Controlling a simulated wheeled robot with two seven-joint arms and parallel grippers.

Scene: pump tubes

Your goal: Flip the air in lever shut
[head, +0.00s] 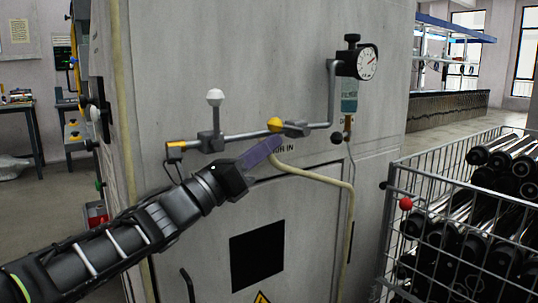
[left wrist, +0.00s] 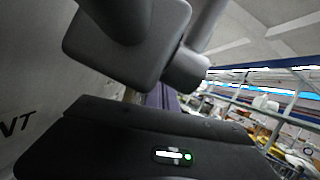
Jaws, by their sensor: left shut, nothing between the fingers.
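A yellow ball knob (head: 275,124) sits by a grey valve body (head: 296,128) on the pipe across the cabinet front. Lettering ending in "IN" (head: 284,148) shows below it, partly hidden by my gripper. A second valve on the same pipe has an upright lever with a white ball (head: 215,97). My left gripper (head: 266,149) has its purple fingers shut and empty, with the tips just below the yellow knob; I cannot tell whether they touch. In the left wrist view the fingers (left wrist: 163,98) are mostly hidden behind a large grey block close to the camera. My right gripper is not in view.
A gauge (head: 367,62) and a clear filter bowl (head: 349,96) hang right of the valves. A cream hose (head: 325,180) runs down the cabinet (head: 200,260). A wire cage (head: 470,220) of dark cylinders stands at the right, with a red ball (head: 406,203) near it.

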